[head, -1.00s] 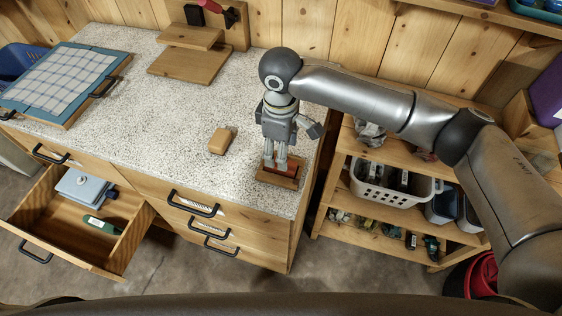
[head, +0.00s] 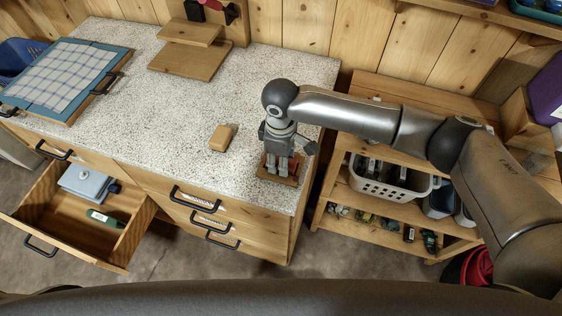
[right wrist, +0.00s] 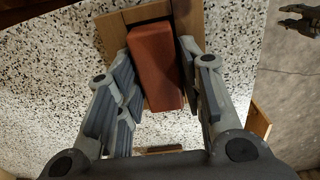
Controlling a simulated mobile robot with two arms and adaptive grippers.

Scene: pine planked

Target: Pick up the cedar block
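The cedar block, a reddish-brown block (right wrist: 155,66), lies on a small wooden board (right wrist: 120,22) near the right front corner of the speckled counter. In the head view the block (head: 293,164) is mostly hidden behind my right gripper (head: 277,170), and the board (head: 277,180) shows below. My right gripper points down over the block. In the right wrist view its fingers (right wrist: 163,92) are spread, one on each side of the block, with a visible gap on the left; contact on the right is unclear. My left gripper is out of view.
A tan block (head: 222,137) lies on the counter left of my right gripper. A wooden stand (head: 188,60) is at the back. A blue-framed checked panel (head: 65,80) lies at left. An open drawer (head: 75,232) juts out in front. Shelves with a white basket (head: 390,182) stand at right.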

